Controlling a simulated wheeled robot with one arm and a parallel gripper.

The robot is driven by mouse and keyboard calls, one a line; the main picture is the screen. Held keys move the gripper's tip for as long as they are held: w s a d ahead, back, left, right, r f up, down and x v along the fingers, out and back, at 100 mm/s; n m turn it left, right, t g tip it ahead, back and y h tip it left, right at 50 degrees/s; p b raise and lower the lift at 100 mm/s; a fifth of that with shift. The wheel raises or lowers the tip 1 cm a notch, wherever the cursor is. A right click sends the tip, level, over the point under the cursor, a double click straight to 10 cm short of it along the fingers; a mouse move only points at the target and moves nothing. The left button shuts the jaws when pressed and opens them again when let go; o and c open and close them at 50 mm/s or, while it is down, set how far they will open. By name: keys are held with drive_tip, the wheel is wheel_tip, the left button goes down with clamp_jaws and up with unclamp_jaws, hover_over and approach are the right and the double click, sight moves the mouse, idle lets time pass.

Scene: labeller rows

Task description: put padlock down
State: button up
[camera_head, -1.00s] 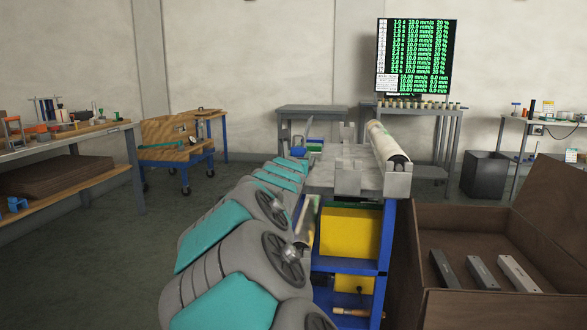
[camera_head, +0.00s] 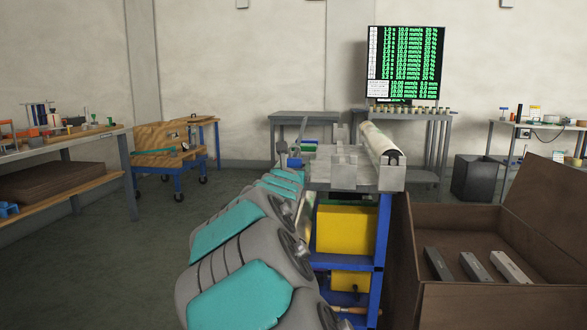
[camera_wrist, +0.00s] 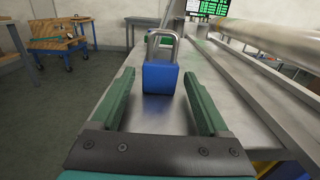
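The padlock (camera_wrist: 160,79) has a blue body and a silver shackle. In the wrist view it stands upright, shackle up, on the grey metal top of the workbench (camera_wrist: 150,118). My gripper (camera_wrist: 158,76) is open, with one green finger on each side of the padlock. A gap shows between the body and each finger, so it is not gripped. In the head view my arm reaches along the left side of the same bench (camera_head: 352,172); the gripper and padlock are small there and hard to make out.
A long metal roller (camera_head: 380,142) lies along the bench's right side, close to my gripper's right. An open brown box (camera_head: 450,296) with several grey bars stands at front right. A wooden cart (camera_head: 165,140) and a side table (camera_head: 75,140) are left. Floor between is clear.

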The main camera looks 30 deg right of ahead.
drive_tip(key=shift+r, duration=0.2)
drive_tip(key=b+v, duration=0.2)
drive_tip(key=v, duration=1)
idle(0.4)
